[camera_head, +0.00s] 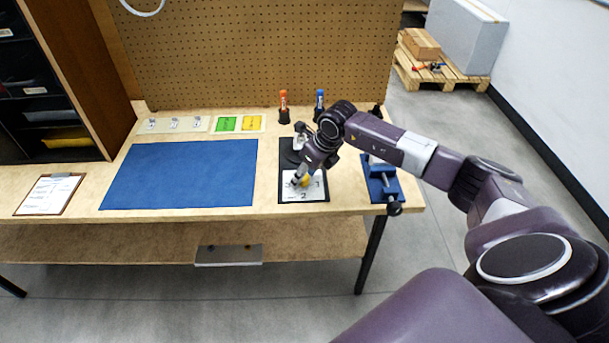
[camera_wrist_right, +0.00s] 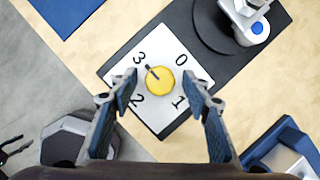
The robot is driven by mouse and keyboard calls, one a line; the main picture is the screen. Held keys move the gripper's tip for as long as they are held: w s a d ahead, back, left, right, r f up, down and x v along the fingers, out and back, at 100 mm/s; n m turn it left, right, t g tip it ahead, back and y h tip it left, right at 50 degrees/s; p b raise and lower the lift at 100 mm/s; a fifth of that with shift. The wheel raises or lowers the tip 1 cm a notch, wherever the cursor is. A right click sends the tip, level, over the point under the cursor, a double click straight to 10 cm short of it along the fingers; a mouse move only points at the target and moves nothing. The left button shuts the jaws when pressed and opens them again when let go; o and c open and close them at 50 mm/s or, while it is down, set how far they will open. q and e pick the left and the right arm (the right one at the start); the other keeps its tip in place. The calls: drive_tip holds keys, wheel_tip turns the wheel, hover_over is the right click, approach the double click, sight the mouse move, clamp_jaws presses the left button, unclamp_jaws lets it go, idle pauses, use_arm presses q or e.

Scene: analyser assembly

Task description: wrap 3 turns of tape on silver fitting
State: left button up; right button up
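My right gripper (camera_wrist_right: 158,82) is open, its two fingers on either side of a yellow round knob (camera_wrist_right: 160,82) with a black pointer mark. I see no clear contact with it. The pointer is toward the 3 on a white card (camera_wrist_right: 177,50) numbered 0 to 3; in the head view the card (camera_head: 290,190) lies on a black mat (camera_head: 287,160). A silver piece with a blue round end (camera_wrist_right: 243,12) stands on a dark round base beside the card. A blue vise (camera_head: 378,185) stands to the right. I cannot tell which part is the silver fitting, and see no clear tape roll. My left gripper is not in the head view.
A large blue mat (camera_head: 180,173) lies left of the black mat, with a clipboard (camera_head: 48,195) beyond it. Green and yellow cards (camera_head: 239,124) lie behind. An orange bottle (camera_head: 284,104) and a blue bottle (camera_head: 319,102) stand near the pegboard (camera_head: 250,50). The table's front edge is close.

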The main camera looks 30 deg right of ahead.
drive_tip(key=shift+r, duration=0.1)
drive_tip(key=v, duration=1.1)
drive_tip(key=shift+s+r, duration=0.2)
drive_tip(key=shift+r, duration=0.15)
